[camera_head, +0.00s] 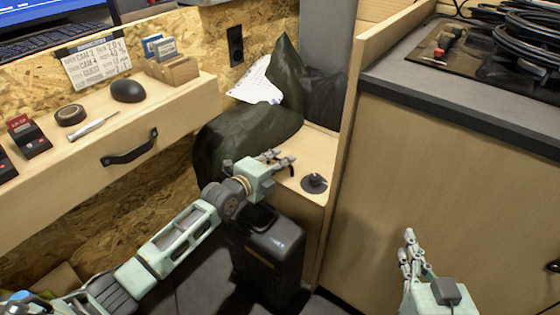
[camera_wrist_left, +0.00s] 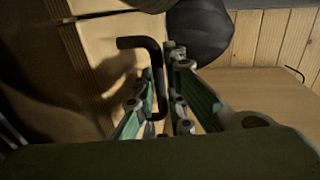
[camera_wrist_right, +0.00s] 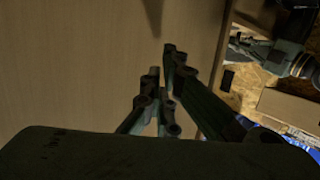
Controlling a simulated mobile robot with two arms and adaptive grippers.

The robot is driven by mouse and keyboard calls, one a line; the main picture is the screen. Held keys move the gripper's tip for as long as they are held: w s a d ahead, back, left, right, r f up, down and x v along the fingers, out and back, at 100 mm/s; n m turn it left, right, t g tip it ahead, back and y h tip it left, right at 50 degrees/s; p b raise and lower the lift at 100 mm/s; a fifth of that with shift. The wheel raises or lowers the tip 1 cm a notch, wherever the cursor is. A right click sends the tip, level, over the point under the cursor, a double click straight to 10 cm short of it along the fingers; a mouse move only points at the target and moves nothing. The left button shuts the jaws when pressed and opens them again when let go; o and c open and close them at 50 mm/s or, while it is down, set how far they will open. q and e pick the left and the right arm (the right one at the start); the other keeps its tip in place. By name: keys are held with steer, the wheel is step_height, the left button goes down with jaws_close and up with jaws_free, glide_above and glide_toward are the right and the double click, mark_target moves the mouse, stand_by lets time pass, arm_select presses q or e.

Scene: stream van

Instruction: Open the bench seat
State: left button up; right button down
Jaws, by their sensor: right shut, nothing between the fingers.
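The bench seat (camera_head: 316,148) is a light wooden top at centre, partly covered by bags. A round black fitting (camera_head: 314,183) sits near its front edge. My left gripper (camera_head: 281,160) is over the front of the bench, left of that fitting. In the left wrist view, a bent black handle (camera_wrist_left: 157,75) runs between the fingers of my left gripper (camera_wrist_left: 160,72). Whether both fingers press on it cannot be told. My right gripper (camera_head: 408,248) is shut and empty in front of the wooden cabinet. Its fingers are together in the right wrist view (camera_wrist_right: 161,75).
A dark green bag (camera_head: 240,130) with a white paper (camera_head: 257,82) and a black bag (camera_head: 325,97) lie on the bench. A black box (camera_head: 275,250) stands before it. A drawer desk (camera_head: 160,115) is at left; a cabinet (camera_head: 425,170) with cables is at right.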

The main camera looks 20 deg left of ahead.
arm_select(q)
jaws_close()
